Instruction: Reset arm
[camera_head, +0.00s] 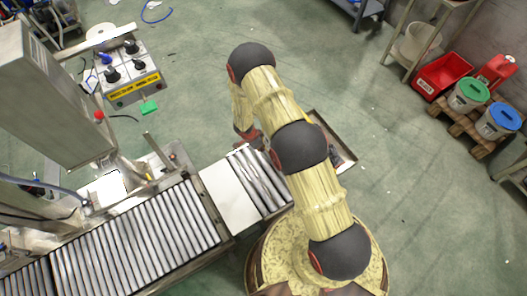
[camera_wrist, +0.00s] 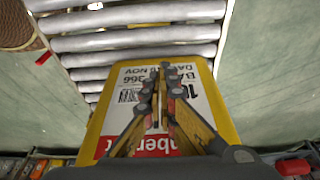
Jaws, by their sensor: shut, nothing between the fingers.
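My gripper (camera_wrist: 160,72) shows in the wrist view with its fingertips together and nothing between them. Behind and around the fingers is a yellow item (camera_wrist: 222,100) with a white printed label and a red strip with white lettering. The fingers cover part of the label. I cannot tell whether they touch the item. The item lies by the end of the metal rollers (camera_wrist: 140,42). In the head view my arm is bent over the conveyor's end, and it hides the gripper and the yellow item.
A roller conveyor (camera_head: 130,240) runs from lower left, with a white plate (camera_head: 230,196) between roller sections. A machine housing (camera_head: 45,95) and a control box (camera_head: 130,80) stand at left. A red crate (camera_head: 442,76) and lidded bins (camera_head: 468,95) are at right. Floor right of my arm is clear.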

